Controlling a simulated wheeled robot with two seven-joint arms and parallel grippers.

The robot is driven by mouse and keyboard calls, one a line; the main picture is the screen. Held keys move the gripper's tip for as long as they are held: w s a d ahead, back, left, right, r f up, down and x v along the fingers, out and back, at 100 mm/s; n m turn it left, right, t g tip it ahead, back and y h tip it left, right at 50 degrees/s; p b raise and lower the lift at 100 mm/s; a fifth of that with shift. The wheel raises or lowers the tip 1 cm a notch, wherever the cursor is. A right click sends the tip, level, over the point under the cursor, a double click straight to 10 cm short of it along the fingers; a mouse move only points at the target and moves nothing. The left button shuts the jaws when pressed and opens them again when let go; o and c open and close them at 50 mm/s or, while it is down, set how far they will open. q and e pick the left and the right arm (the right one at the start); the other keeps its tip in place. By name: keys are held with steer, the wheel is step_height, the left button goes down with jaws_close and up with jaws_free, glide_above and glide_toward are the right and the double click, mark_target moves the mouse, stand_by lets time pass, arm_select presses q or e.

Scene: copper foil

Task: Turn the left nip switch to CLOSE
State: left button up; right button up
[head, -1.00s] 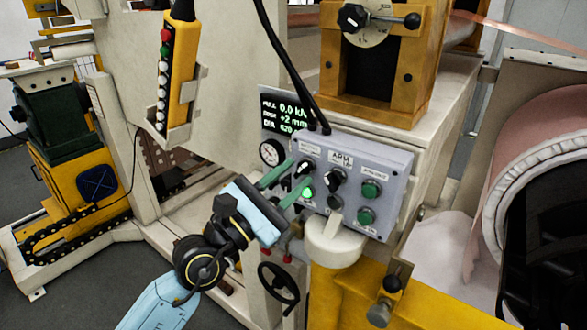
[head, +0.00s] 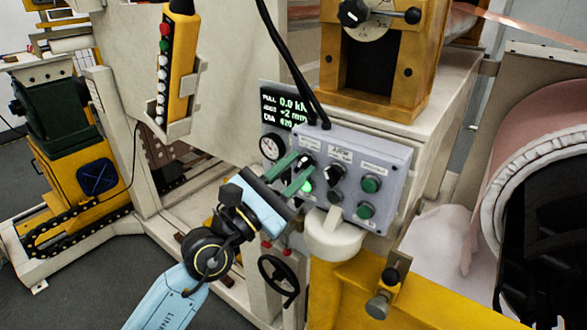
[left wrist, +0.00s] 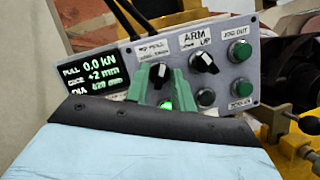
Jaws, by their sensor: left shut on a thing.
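The left nip switch is a black rotary knob (head: 306,160) with a white pointer at the upper left of the grey control box (head: 398,190). It also shows in the left wrist view (left wrist: 158,73), under a label whose small print is hard to read. My left gripper (head: 303,166) reaches in from the lower left, its green fingers on either side of the knob and shut on it. In the left wrist view the fingers (left wrist: 160,78) flank the knob, which points roughly upward. The fingers partly hide its sides. My right gripper is not in view.
A second black knob (left wrist: 204,62), labelled ARM, sits just right. Green buttons (head: 371,184) are at the box's right side, and a lit green lamp (head: 306,187) is below the left knob. A display (head: 284,108) and a gauge (head: 271,147) stand left. Black cables hang above.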

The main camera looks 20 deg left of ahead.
arm_select(q)
steer(key=n+t+y+p, duration=0.1)
steer(key=n+y+p, duration=0.1)
steer(key=n, duration=0.2)
steer(key=n+t+y+p, duration=0.1)
steer(key=n+y, duration=0.1)
steer(key=n, duration=0.2)
steer(key=shift+d+p, duration=0.2)
steer(key=shift+p, duration=0.2)
steer(key=n+y+p, duration=0.1)
steer(key=n+y, duration=0.1)
steer(key=n, duration=0.2)
steer(key=n+y+p, duration=0.2)
steer(key=n, duration=0.2)
steer(key=shift+s+d, duration=0.1)
steer(key=shift+n+p, duration=0.3)
steer(key=shift+n, duration=0.1)
steer(key=o, duration=0.6)
steer(key=shift+b+v, duration=3.8)
steer(key=shift+v, duration=2.95)
steer(key=shift+d, duration=0.1)
